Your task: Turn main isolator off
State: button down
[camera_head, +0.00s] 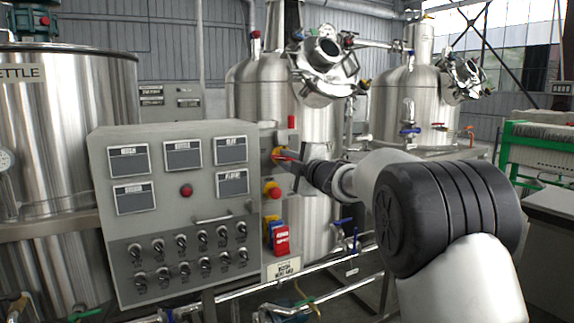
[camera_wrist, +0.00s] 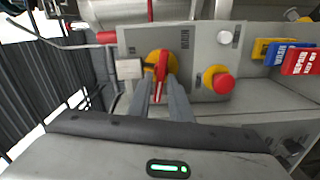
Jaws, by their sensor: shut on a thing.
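The main isolator (camera_head: 279,154) is a red rotary handle on a yellow round plate, on the narrow grey side panel right of the big control panel. In the wrist view the red handle (camera_wrist: 162,66) stands in line with the fingers, over the yellow plate (camera_wrist: 152,60). My gripper (camera_wrist: 161,84) has its two grey fingers on either side of the handle and is shut on it. In the head view my gripper (camera_head: 293,162) reaches the isolator from the right, and its fingertips partly cover the handle.
A red emergency button on a yellow base (camera_head: 272,190) sits just below the isolator, close to my gripper. Red, blue and yellow tags (camera_head: 281,239) hang lower. The control panel (camera_head: 160,222) juts out at left. Steel tanks (camera_head: 262,92) stand behind.

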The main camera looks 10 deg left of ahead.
jog(key=shift+f+n, duration=0.15)
jog(key=shift+n, duration=0.95)
jog(key=c, duration=1.8)
grip_release()
jog(key=v, duration=1.7)
jog(key=shift+s+d+p, duration=0.2)
jog(key=shift+p, duration=0.2)
